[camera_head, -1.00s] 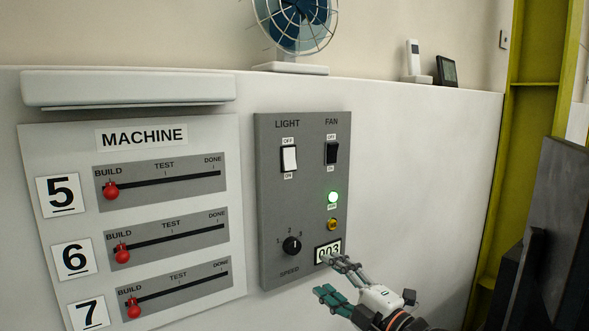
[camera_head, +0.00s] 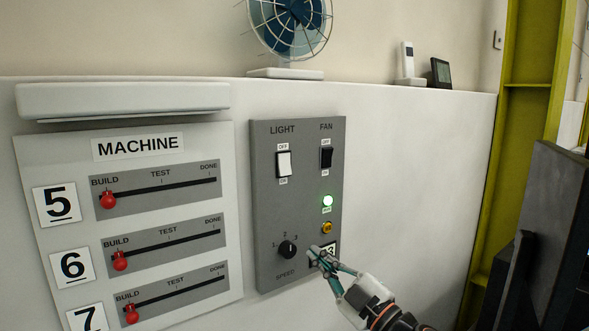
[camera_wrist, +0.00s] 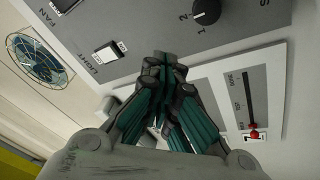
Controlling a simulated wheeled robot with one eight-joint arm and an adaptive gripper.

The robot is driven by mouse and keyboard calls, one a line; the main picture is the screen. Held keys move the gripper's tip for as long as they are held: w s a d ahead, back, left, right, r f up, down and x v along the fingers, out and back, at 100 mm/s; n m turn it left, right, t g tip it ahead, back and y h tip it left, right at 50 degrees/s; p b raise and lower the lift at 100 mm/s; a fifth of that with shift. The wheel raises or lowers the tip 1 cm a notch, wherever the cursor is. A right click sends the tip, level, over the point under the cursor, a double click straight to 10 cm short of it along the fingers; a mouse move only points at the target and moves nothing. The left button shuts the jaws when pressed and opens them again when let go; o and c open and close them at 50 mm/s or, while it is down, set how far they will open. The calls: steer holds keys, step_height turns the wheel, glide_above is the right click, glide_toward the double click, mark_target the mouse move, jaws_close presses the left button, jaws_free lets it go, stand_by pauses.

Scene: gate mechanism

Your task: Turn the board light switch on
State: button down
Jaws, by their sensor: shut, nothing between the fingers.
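The white light switch (camera_head: 284,165) sits at the upper left of the grey control board (camera_head: 262,225), between OFF above and ON below. It also shows in the wrist view (camera_wrist: 108,51), left of my fingers. My gripper (camera_head: 318,256) is shut and empty. In the head view it is at the lower right of the board, below and to the right of the light switch, covering part of the number display (camera_head: 331,250). In the wrist view the closed fingertips (camera_wrist: 165,62) lie over the board's edge; I cannot tell whether they touch it.
The board also has a black fan switch (camera_head: 326,158), a lit green lamp (camera_head: 328,201), a yellow button (camera_head: 327,227) and a black speed knob (camera_head: 287,249). To the left is the machine panel (camera_head: 140,205) with red sliders. The wall right of the board is clear.

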step_height(320, 180, up, 10)
steer(key=s+d+m+t+p, duration=0.1)
steer(key=m+t+p, duration=0.2)
steer(key=m, duration=0.8)
steer(key=shift+s+d+f+t+y, duration=0.15)
steer(key=shift+d+f+t+y, duration=0.2)
steer(key=shift+t, duration=0.35)
steer(key=shift+a+r, duration=0.1)
steer(key=shift+a, duration=0.05)
glide_toward(285, 159)
step_height(285, 159, up, 3)
steer(key=w, duration=0.1)
steer(key=w+a+b, duration=0.1)
steer(key=w+a, duration=0.1)
steer(key=shift+f+b, duration=0.3)
steer(key=shift+b, duration=0.05)
